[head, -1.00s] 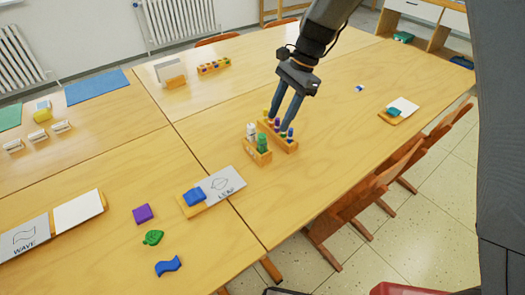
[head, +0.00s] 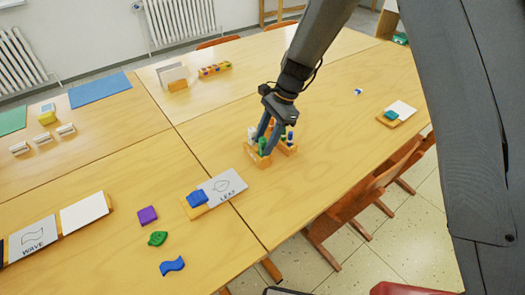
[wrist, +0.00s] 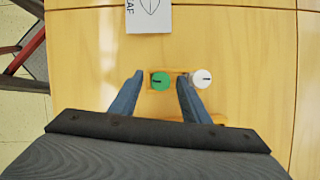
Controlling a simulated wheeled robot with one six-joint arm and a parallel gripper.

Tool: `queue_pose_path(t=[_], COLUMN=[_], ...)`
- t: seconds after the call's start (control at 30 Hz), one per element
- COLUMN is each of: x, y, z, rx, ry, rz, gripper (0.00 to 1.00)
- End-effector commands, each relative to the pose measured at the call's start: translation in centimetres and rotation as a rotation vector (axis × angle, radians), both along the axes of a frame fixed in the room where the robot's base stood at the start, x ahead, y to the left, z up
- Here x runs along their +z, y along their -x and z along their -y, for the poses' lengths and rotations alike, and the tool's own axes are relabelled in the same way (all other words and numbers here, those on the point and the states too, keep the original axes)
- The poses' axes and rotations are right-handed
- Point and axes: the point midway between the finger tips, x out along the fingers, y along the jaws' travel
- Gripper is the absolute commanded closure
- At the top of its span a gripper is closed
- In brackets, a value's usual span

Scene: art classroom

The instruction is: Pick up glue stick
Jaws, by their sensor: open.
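A short wooden holder (head: 258,161) stands near the table's middle and bears two upright sticks. One is green (head: 262,146) and one is white (head: 252,134); I cannot tell for certain which is the task's glue stick. In the wrist view the round green top (wrist: 160,81) lies between my open fingers, with a gap on each side. The white top (wrist: 201,78) is just right of the right finger. My gripper (head: 266,144) points down over the holder and partly hides the sticks in the head view.
A second wooden holder (head: 289,150) with coloured sticks stands close behind, partly hidden by my gripper. The table to the right is mostly clear.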

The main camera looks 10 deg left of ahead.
Motion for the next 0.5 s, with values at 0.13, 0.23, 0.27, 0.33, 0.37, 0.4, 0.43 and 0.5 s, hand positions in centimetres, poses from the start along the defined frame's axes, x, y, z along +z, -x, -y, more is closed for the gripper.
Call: queue_pose_path(t=[0.13, 0.23, 0.27, 0.33, 0.37, 0.4, 0.43, 0.5], x=[0.01, 0.01, 0.01, 0.02, 0.02, 0.02, 0.02, 0.04], y=[-0.01, 0.00, 0.00, -0.01, -0.01, -0.01, -0.01, 0.00], z=[0.01, 0.02, 0.02, 0.02, 0.02, 0.02, 0.02, 0.02], rx=[0.000, 0.000, 0.000, 0.000, 0.000, 0.000, 0.000, 0.000], ry=[0.000, 0.000, 0.000, 0.000, 0.000, 0.000, 0.000, 0.000], rz=[0.000, 0.000, 0.000, 0.000, 0.000, 0.000, 0.000, 0.000], gripper=[0.73, 0.90, 0.95, 1.00, 1.00, 1.00, 1.00, 1.00])
